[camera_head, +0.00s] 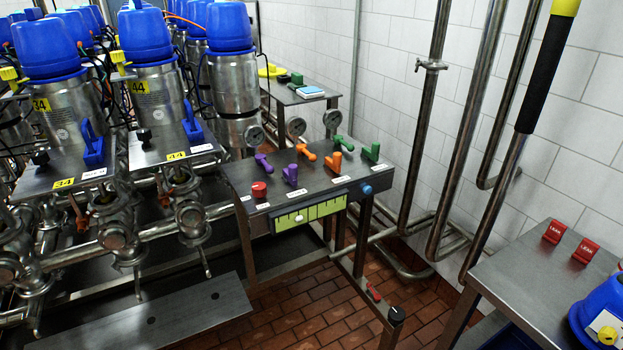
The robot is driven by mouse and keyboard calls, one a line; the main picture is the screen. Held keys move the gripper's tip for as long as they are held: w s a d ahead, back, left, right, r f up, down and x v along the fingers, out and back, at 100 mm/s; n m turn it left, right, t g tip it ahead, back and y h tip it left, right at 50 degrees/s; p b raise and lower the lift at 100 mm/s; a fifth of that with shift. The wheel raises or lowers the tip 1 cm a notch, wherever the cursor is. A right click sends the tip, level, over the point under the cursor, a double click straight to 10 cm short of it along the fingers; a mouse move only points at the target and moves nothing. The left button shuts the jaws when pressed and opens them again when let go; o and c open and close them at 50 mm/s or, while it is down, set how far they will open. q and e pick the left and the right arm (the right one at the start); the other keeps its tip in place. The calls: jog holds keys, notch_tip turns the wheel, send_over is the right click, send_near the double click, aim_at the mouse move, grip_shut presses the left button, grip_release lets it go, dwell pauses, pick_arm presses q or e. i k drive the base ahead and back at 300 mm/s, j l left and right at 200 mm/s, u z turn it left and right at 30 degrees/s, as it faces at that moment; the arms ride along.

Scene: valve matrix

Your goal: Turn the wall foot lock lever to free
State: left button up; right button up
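Neither of my grippers shows in the head view.
The bench carries purple, orange and green handles, a red knob (259,189), a blue knob (366,189) and gauges. Pipes (424,120) run down the wall. A steel table (510,290) with red LEAK tags stands at right. Brick floor (300,308) is open in front.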

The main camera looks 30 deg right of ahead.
aim_at(376, 298)
jog(key=z, duration=1.35)
